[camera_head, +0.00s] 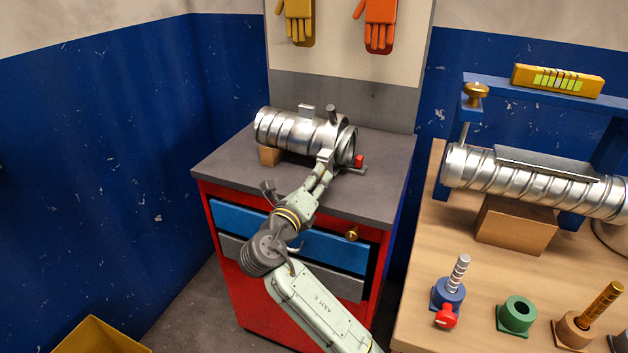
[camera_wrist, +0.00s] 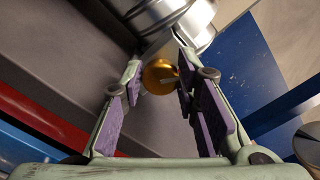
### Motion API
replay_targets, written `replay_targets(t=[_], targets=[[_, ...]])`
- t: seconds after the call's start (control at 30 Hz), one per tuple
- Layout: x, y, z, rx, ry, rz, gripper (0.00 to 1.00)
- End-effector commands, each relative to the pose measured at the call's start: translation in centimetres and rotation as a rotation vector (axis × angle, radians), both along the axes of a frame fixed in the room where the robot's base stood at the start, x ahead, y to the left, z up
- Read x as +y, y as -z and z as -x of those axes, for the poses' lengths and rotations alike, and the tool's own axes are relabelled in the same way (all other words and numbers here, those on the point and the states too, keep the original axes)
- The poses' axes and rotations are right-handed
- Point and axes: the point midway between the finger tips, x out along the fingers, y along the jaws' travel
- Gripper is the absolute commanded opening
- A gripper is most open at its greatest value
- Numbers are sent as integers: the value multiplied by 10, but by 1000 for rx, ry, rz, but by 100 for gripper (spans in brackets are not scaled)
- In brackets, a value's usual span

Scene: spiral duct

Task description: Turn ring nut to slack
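A shiny silver spiral duct (camera_head: 290,131) lies on the grey top of the red cabinet, with its clamp fittings at the right end. My gripper (camera_head: 326,162) is at the near side of that right end and hides part of it. In the wrist view, a round brass-coloured piece (camera_wrist: 158,75), perhaps the ring nut, sits between the fingertips of my gripper (camera_wrist: 161,72), below the silver duct (camera_wrist: 165,20). The fingers are apart, one on each side of it; I cannot tell if they touch it. In the head view this piece is hidden behind my gripper.
A small red part (camera_head: 359,161) is right of the duct's end. The cabinet top (camera_head: 235,165) is clear at left. A wooden bench (camera_head: 440,270) at right carries another duct (camera_head: 540,180) on a block and several coloured fittings. A yellow bin (camera_head: 92,338) stands lower left.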

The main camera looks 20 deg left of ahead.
Motion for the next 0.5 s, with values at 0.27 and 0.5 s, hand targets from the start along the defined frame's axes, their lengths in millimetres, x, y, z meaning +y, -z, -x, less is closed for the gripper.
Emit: replay_targets(t=[0.27, 0.5], targets=[[0, 0, 0, -1, -1, 0, 47], [0, -1, 0, -2, -1, -1, 47]])
